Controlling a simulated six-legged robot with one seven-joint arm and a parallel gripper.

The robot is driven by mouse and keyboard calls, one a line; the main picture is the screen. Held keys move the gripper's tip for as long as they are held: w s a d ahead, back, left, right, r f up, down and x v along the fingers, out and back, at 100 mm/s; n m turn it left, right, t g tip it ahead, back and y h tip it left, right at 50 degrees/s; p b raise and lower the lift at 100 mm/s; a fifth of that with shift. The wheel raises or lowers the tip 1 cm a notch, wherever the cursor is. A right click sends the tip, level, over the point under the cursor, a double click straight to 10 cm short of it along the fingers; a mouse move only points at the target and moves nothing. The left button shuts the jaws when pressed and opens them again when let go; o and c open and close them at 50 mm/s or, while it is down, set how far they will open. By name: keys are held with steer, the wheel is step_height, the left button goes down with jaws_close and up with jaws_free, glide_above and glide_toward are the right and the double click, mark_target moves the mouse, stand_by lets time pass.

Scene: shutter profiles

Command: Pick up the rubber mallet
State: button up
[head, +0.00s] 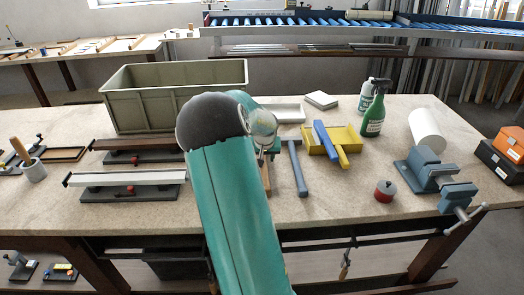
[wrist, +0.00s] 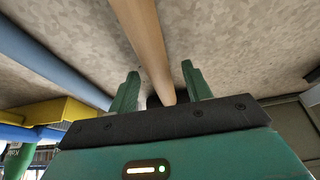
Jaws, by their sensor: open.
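The rubber mallet's wooden handle (wrist: 143,38) runs down the middle of the wrist view, between my two green fingers. A dark piece at its lower end, likely the head, is mostly hidden behind my gripper body. In the head view a short stretch of the wooden handle (head: 266,178) shows beside my arm, lying on the bench. The rest is covered by my arm. My gripper (wrist: 160,72) is open, one finger on each side of the handle, with gaps visible on both sides. Whether the fingers reach down to handle height I cannot tell.
A blue-handled tool (head: 298,170) lies close to the right of the mallet. A yellow tray (head: 350,137) with blue and yellow pieces and a green spray bottle (head: 374,115) stand beyond it. A large grey-green bin (head: 172,100) is behind left. Bench front is clear there.

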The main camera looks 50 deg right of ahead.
steer(key=shift+c, duration=0.2)
jaws_close()
steer(key=shift+r, duration=0.15)
